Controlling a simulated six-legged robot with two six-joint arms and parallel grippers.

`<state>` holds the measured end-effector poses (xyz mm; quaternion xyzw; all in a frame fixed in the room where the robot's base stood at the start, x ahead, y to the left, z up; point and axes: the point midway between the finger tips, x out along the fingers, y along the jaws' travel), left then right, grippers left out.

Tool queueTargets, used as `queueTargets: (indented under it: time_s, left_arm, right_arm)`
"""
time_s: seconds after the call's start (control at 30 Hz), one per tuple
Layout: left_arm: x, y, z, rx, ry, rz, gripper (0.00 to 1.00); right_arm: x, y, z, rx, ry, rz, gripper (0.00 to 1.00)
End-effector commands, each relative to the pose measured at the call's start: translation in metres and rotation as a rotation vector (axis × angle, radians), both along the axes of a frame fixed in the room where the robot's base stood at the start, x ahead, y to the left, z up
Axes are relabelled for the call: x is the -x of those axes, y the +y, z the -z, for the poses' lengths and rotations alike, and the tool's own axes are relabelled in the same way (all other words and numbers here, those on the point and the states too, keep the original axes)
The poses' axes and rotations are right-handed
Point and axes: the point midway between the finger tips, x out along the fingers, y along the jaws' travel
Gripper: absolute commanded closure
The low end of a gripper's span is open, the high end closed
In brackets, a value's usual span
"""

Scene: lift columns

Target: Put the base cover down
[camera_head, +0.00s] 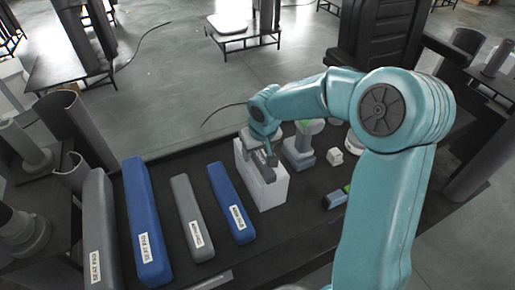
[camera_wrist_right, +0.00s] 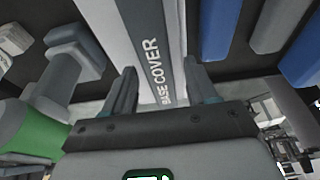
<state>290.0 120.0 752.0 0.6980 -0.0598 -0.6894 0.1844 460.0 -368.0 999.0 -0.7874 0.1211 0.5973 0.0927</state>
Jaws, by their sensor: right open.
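The base cover (camera_head: 265,185) is a white block that stands upright on the dark table in the head view. In the right wrist view the base cover (camera_wrist_right: 143,32) shows a grey strip lettered BASE COVER between white edges. My right gripper (camera_head: 264,158) is at the top of the cover. In the wrist view my right gripper (camera_wrist_right: 162,88) is open, with one finger on each side of the grey strip. I cannot tell whether the fingers touch the cover. My left gripper is not in view.
Left of the cover lie a blue bar (camera_head: 231,200), a grey bar (camera_head: 191,215), another blue bar (camera_head: 146,220) and a larger grey bar (camera_head: 100,225). Right of it stand a drill-like tool (camera_head: 299,150), a small white block (camera_head: 335,157) and a green-ended tool (camera_head: 336,197).

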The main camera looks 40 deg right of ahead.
Motion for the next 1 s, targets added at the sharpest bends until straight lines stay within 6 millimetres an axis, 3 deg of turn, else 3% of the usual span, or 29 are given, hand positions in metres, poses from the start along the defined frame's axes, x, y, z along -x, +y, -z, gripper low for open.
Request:
queueTargets:
  time_s: [0.17,0.4,0.6,0.77,1.0]
  left_arm:
    - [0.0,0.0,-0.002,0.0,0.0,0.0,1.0]
    - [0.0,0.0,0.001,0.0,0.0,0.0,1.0]
    - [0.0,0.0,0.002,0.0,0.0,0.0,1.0]
    - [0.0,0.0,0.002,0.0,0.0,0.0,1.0]
    - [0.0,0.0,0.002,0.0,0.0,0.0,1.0]
  right_arm:
    - [0.002,0.0,-0.016,0.003,-0.004,0.001,0.43]
    - [0.017,0.005,-0.07,0.003,-0.007,0.0,0.43]
    - [0.026,0.008,-0.105,0.002,-0.004,0.0,0.43]
    - [0.03,0.01,-0.117,0.002,0.0,0.001,0.43]
    - [0.031,0.01,-0.118,0.002,0.001,0.001,0.43]
